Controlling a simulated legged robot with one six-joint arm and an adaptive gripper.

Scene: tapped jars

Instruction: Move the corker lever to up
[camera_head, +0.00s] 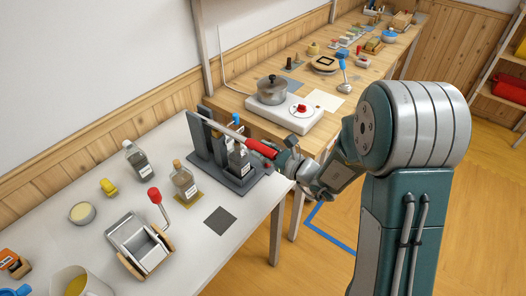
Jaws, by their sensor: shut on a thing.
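The corker (206,148) is a dark grey stand near the right end of the white table. Its lever is a metal bar (217,125) that runs from the post top down to the right and ends in a red grip (262,149). My gripper (272,153) is at the outer end of that red grip and shut on it. The lever tilts a little down toward my gripper. The fingertips are small and partly hidden.
A corked bottle (184,183) on a yellow mat and a clear bottle (138,160) stand left of the corker. A metal box with a red-knobbed lever (155,196) is in front. A wooden bench (270,122) with a pot (272,91) on a white stove lies behind.

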